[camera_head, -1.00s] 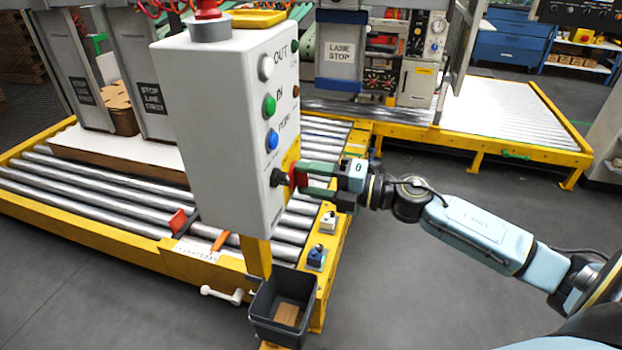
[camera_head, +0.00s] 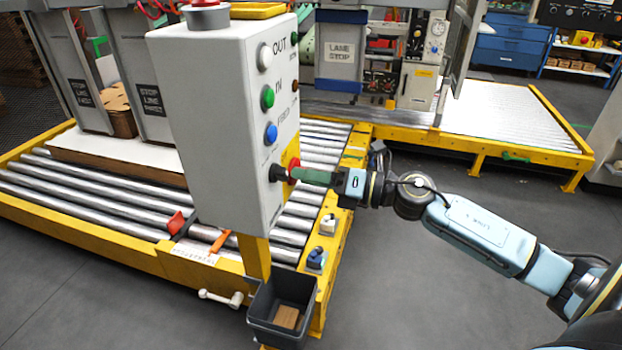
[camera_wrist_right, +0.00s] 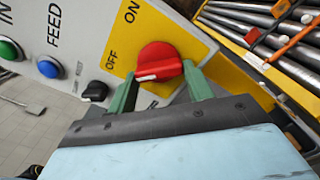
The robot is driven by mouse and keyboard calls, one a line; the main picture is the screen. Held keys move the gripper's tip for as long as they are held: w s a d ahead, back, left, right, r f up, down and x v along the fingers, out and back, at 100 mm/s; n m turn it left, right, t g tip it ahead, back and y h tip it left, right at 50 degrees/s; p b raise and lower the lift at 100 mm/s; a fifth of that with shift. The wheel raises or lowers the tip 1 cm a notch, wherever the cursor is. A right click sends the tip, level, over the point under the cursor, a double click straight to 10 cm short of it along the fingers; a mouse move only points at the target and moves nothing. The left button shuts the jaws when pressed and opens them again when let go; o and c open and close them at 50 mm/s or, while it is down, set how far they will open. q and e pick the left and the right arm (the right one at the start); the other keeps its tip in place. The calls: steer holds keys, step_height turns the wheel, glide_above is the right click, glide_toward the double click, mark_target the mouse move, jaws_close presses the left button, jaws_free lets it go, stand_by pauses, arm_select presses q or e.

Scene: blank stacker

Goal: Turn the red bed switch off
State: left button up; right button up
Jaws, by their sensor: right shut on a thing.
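The red bed switch (camera_wrist_right: 160,60) is a rotary knob on a yellow plate marked ON and OFF, on the side of the grey control box (camera_head: 215,130). Its white mark is at the knob's left end in the right wrist view, nearer the word OFF than ON. The knob shows only as a small red bit in the head view (camera_head: 293,166). My right gripper (camera_head: 299,174) is shut on it, with one green finger on each side in the wrist view (camera_wrist_right: 160,78). My left gripper is out of view.
A black selector knob (camera_wrist_right: 95,91) sits beside the yellow plate, with blue (camera_head: 271,134) and green (camera_head: 268,97) buttons above it in the head view. A dark bin (camera_head: 283,310) stands below the box. Roller conveyors (camera_head: 90,193) lie behind; the floor at right is open.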

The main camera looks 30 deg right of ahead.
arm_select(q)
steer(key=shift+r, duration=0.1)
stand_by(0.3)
arm_select(e)
steer(key=o, duration=1)
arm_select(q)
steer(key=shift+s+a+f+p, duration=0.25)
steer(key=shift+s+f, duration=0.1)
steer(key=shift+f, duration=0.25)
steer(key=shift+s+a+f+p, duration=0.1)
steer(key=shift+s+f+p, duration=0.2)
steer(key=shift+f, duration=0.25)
arm_select(e)
steer(key=v, duration=1.3)
steer(key=shift+s+d, duration=0.1)
steer(key=shift+d, duration=0.05)
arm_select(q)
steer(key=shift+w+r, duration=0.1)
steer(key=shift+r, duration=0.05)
